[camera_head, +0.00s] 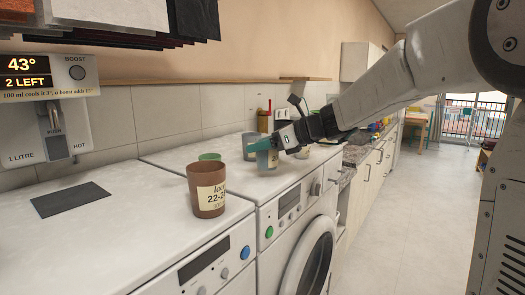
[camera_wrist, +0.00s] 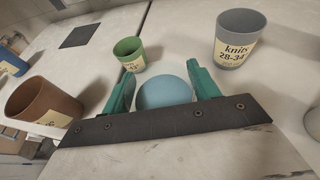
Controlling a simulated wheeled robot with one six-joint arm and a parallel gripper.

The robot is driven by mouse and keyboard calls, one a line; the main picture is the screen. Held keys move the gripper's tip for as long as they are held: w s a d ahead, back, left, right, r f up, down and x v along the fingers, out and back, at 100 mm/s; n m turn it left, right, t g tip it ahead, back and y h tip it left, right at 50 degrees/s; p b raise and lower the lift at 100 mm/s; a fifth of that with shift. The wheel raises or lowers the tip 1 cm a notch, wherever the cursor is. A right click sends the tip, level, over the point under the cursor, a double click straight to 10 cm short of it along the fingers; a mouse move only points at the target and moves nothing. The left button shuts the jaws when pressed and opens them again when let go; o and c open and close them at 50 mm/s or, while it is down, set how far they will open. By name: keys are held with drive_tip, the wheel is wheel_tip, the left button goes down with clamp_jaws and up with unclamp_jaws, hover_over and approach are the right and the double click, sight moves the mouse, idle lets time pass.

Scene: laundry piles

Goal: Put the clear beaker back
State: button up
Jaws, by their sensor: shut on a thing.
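My gripper (camera_head: 264,147) reaches from the right over the far white machine top, its green fingers shut on a bluish see-through vessel (camera_head: 268,161), which I take to be the clear beaker. In the wrist view its round, pale blue top (camera_wrist: 165,92) sits between the two fingers (camera_wrist: 163,88). Its lower part is hidden there by the dark gripper plate. I cannot tell whether its base touches the machine top.
A brown labelled cup (camera_head: 207,190), a small green cup (camera_head: 209,157) and a grey "knits" cup (camera_wrist: 238,40) stand nearby. A dark mat (camera_head: 70,199) lies bare on the near machine. A wall dispenser (camera_head: 48,122) reads 43°, 2 LEFT. Other items stand behind my gripper.

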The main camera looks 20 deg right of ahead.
drive_tip(key=shift+f, duration=0.85)
drive_tip(key=shift+f, duration=0.1)
drive_tip(key=shift+f, duration=0.15)
drive_tip(key=o, duration=1)
drive_tip(key=shift+c, duration=0.2)
